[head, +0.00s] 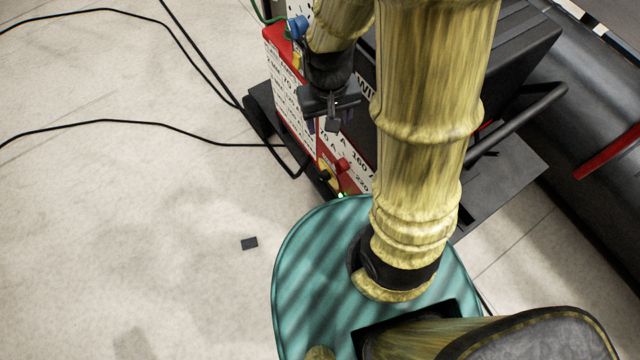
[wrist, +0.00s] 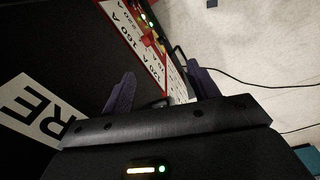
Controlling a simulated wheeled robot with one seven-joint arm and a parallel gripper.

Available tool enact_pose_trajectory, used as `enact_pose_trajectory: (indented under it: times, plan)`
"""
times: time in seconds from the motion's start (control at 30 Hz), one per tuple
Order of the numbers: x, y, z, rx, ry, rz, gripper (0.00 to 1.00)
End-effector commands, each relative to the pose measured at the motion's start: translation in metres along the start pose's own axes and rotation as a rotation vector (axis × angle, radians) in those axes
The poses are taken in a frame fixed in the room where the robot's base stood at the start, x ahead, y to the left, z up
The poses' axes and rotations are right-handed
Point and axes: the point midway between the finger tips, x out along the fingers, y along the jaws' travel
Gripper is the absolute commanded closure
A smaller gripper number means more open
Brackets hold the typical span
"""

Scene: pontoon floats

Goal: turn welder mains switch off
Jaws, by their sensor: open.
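The welder is a dark box with a red-edged front panel carrying white printed labels (head: 290,100), under and beside my arm in the head view. A red knob (head: 342,165), a yellow part (head: 324,176) and a small green light (head: 340,195) sit at the panel's near end. I cannot tell for sure which part is the mains switch. My gripper (head: 332,112) is open above the panel's edge, apart from the red knob. In the wrist view my gripper's two fingers (wrist: 163,88) are spread over the labelled panel (wrist: 133,48), with lit green lights (wrist: 152,25) beyond.
Black cables (head: 150,130) run over the pale floor at the left. A small dark block (head: 249,243) lies on the floor. A blue connector (head: 297,27) is at the panel's far end. A large dark cylinder (head: 590,130) lies at the right. The left floor is mostly clear.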

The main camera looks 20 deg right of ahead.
Motion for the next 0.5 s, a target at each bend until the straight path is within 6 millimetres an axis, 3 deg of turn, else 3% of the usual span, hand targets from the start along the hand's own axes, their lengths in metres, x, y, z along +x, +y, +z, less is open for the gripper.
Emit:
enact_pose_trajectory:
  times: [0.03,0.5]
  plan:
    - [0.036,-0.005,-0.001,-0.009,-0.035,0.016,0.40]
    - [0.217,-0.030,-0.007,-0.060,-0.274,0.270,0.40]
